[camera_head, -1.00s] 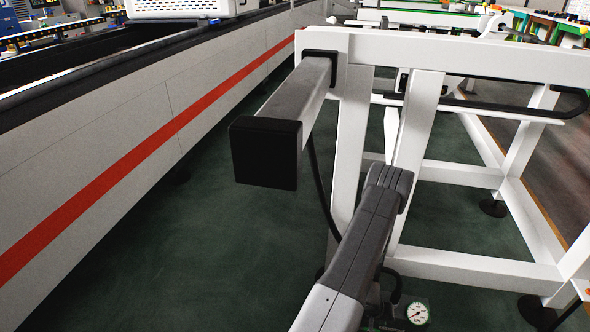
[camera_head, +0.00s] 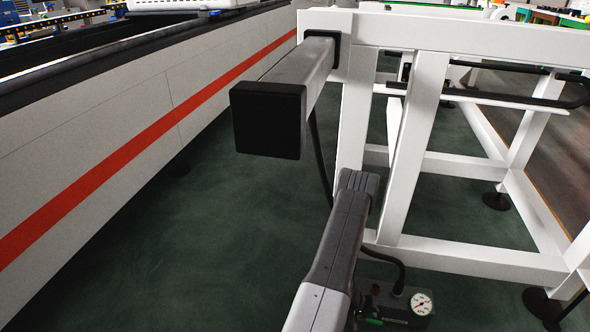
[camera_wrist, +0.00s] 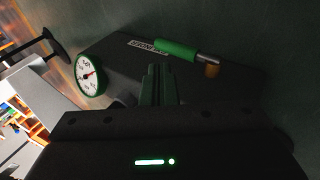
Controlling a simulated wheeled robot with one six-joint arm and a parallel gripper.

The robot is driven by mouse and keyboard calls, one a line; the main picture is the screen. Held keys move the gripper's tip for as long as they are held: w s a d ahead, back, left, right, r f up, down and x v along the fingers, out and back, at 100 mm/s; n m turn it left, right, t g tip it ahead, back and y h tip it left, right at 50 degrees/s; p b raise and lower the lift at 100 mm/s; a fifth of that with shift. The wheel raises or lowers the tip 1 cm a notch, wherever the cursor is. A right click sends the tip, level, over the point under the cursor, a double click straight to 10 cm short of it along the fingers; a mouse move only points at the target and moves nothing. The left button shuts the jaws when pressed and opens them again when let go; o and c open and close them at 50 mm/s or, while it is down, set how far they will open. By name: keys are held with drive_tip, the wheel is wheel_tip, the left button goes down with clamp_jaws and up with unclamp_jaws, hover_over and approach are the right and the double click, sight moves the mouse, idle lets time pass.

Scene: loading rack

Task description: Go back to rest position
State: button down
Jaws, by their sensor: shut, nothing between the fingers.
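My gripper (camera_wrist: 158,84) shows in the wrist view as two narrow fingers side by side, shut with nothing between them. They point toward a dark box (camera_wrist: 115,52) with a round white gauge (camera_wrist: 88,75) and a green cylinder (camera_wrist: 174,49). I cannot tell the gap between the fingertips and the box. In the head view my grey arm reaches up from the bottom centre, in front of the white rack. My gripper is not clearly visible there. The gauge (camera_head: 420,303) stands low, right of my arm.
A white rack frame (camera_head: 418,135) fills the right side. Its grey beam with a black end cap (camera_head: 268,120) juts out toward me, above and left of my arm. A long grey wall with a red stripe (camera_head: 110,180) runs along the left. Dark green floor (camera_head: 190,240) between is clear.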

drive_tip(key=p+v, duration=0.4)
drive_tip(key=v, duration=0.7)
drive_tip(key=shift+w+a+h, duration=0.15)
drive_tip(key=shift+a+h, duration=0.1)
drive_tip(key=shift+h, duration=0.05)
drive_tip(key=shift+f, duration=0.15)
